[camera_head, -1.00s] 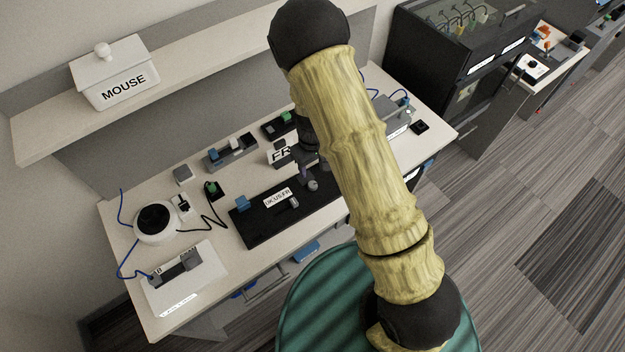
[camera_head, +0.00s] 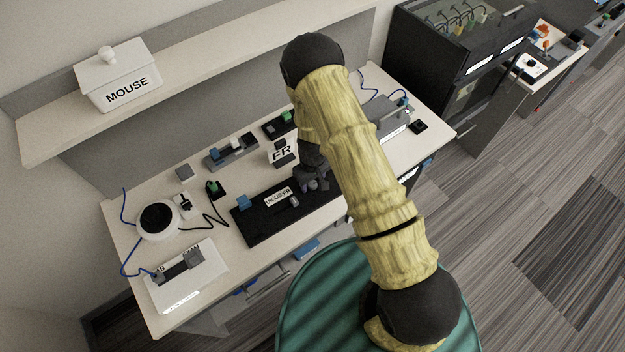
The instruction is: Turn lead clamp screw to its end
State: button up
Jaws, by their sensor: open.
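My gripper (camera_head: 313,183) is open. It is low over the right part of a long black board (camera_head: 262,228) on the bench, and its fingers look small and dark. A small grey round part shows at the fingertips; I cannot tell whether it is the lead clamp screw or whether the fingers touch it. The board carries a white label (camera_head: 278,196) reading UK/US/FR, a blue block (camera_head: 243,202) at its left end and a small grey slider-like piece (camera_head: 293,201). My forearm hides the board's right end.
Behind the board stand an FR block (camera_head: 281,153), a grey holder with coloured blocks (camera_head: 231,152) and a green-topped plug (camera_head: 213,187). A white round device (camera_head: 157,220) and a white plate (camera_head: 188,284) lie left. A shelf (camera_head: 200,82) with a MOUSE box (camera_head: 117,82) overhangs the back.

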jog(key=c, duration=1)
jog(key=m+b, duration=0.1)
jog(key=m, duration=0.2)
jog(key=shift+m, duration=0.3)
jog(key=m+b, duration=0.1)
jog(key=m, duration=0.3)
jog(key=shift+m, duration=0.3)
jog(key=m, duration=0.3)
jog(key=shift+m, duration=0.3)
jog(key=m, duration=0.3)
jog(key=shift+m, duration=0.3)
jog(key=m, duration=0.6)
jog(key=shift+m, duration=0.3)
